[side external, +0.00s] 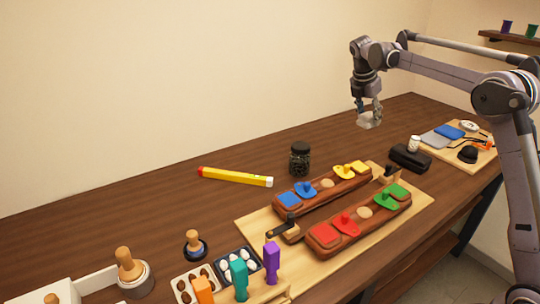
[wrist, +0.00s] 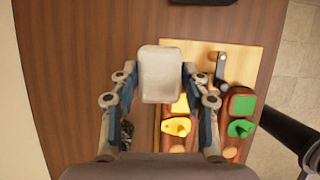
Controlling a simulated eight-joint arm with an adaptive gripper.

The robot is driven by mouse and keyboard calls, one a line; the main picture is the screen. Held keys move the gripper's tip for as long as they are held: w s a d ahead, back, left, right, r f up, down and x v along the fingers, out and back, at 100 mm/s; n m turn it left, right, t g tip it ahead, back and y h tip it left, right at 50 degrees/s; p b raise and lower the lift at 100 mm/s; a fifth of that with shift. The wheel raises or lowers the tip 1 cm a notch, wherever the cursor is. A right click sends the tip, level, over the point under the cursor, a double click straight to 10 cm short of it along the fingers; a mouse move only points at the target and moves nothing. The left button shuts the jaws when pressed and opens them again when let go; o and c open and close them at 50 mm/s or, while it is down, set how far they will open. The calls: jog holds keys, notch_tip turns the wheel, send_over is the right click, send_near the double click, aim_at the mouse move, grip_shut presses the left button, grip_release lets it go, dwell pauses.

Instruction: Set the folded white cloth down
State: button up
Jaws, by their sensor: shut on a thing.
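The folded white cloth (wrist: 160,75) is a pale rounded block between the fingers of my gripper (wrist: 160,92) in the wrist view. In the side view it shows as a pale flat piece (side external: 369,120) at the tips of my gripper (side external: 367,108). My gripper is shut on it and points down. The cloth appears to be held above the far part of the brown table (side external: 130,222), apart from the surface. The fingers cover its two side edges.
Two wooden holders with coloured pieces (side external: 345,225) stand on a pale board (side external: 262,232). A dark jar (side external: 300,159), a yellow level (side external: 235,177) and a black case (side external: 410,158) lie around. A board at right (side external: 484,157) holds cloths and small items. Table left of the gripper is clear.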

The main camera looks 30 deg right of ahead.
jog(key=w+a+n+t, duration=0.1)
jog(key=w+a+n, duration=0.2)
jog(key=a, duration=1)
jog(key=w+a+n+t, duration=0.15)
jog(key=w+a, duration=0.25)
jog(key=a, duration=0.9)
jog(key=s+a+n+y, duration=0.1)
jog(key=a+n, duration=0.1)
jog(key=a, duration=0.7)
jog(key=s+a+n, duration=0.2)
jog(key=a, duration=0.8)
jog(key=shift+n+t, duration=0.25)
jog(key=shift+t, duration=0.1)
jog(key=a+f, duration=0.8)
jog(key=w+a+f, duration=0.1)
jog(key=a+f, duration=0.3)
jog(key=shift+f, duration=2.05)
jog(key=o, duration=1.1)
jog(key=shift+f, duration=0.15)
